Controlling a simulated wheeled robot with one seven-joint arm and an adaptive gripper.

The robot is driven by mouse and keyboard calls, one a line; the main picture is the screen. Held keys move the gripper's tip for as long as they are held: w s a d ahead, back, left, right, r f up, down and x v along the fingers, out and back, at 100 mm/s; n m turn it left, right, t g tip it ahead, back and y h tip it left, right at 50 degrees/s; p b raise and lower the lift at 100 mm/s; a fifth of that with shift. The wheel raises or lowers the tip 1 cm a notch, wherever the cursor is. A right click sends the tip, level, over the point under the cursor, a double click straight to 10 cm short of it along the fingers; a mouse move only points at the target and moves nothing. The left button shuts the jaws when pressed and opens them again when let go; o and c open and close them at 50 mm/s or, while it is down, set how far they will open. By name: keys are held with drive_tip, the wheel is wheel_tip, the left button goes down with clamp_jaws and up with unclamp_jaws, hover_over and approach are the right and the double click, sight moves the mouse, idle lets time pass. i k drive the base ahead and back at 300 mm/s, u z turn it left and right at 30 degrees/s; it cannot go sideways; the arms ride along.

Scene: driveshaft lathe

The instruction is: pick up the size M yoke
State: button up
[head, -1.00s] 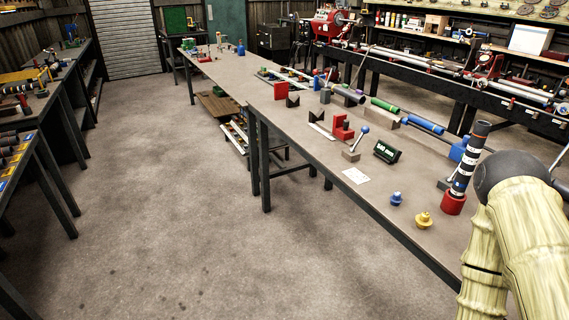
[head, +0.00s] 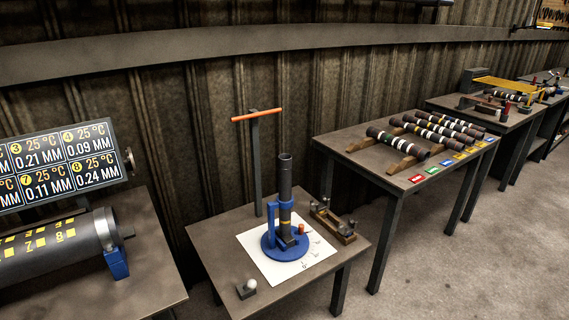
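I cannot make out a size M yoke in the head view. My gripper and arm are out of view. A small table (head: 215,240) stands at centre. On it a dark tube (head: 285,180) with a yellow band stands upright in a blue round stand (head: 270,243), on a white sheet (head: 262,262). A small orange piece (head: 301,229) is at the stand's right side.
At left, a grey cylinder (head: 40,248) lies below a screen of millimetre values (head: 60,165). A T-shaped post with an orange bar (head: 257,115) rises behind the small table. Banded tubes (head: 418,143) lie on a table at right. Floor at lower right is clear.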

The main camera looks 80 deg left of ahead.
sight(319, 209)
drive_tip(key=u, duration=2.25)
